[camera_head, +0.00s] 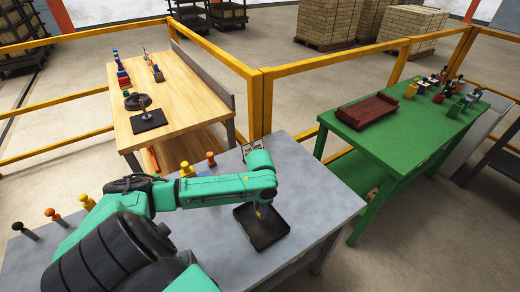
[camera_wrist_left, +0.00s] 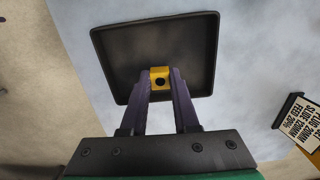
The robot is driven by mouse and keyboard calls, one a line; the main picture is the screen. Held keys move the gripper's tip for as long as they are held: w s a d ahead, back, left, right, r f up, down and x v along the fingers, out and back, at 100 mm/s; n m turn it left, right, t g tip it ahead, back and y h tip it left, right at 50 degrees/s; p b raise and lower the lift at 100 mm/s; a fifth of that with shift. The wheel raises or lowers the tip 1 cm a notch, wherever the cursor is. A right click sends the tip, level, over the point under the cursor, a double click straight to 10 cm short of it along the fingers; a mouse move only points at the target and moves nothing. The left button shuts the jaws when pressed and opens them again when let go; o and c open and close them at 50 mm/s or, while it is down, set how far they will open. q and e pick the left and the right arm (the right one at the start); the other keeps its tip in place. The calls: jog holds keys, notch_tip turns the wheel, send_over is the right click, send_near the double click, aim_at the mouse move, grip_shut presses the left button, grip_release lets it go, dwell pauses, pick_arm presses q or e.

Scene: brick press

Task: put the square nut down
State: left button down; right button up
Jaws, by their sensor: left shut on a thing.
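The square nut (camera_wrist_left: 160,72) is a small yellow block with a dark round hole. My left gripper (camera_wrist_left: 159,86) is shut on it, one finger on each side. In the head view a bit of the yellow nut (camera_head: 258,214) shows under the left gripper (camera_head: 259,208). Both are over the dark square tray (camera_head: 271,234) on the grey table. The same tray (camera_wrist_left: 195,48) fills the upper middle of the wrist view, with the nut over its near part. I cannot tell whether the nut touches the tray floor. My right gripper is not in view.
A small sign (camera_head: 251,148) stands behind the tray. A wooden table (camera_head: 190,95) and a green table (camera_head: 420,125) stand beyond, by yellow rails.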

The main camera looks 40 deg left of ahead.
aim_at(260, 223)
pick_arm(q)
notch_tip(260, 223, down, 4)
jog(key=shift+s+d+f, duration=0.1)
jog(key=shift+s, duration=0.05)
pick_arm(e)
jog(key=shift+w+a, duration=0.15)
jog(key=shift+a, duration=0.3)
pick_arm(q)
jog(key=shift+f, duration=0.1)
jog(key=c, duration=0.7)
grip_release()
jog(key=shift+o, duration=0.2)
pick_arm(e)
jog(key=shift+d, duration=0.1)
pick_arm(q)
jog(key=shift+r, duration=0.2)
notch_tip(260, 223, up, 12)
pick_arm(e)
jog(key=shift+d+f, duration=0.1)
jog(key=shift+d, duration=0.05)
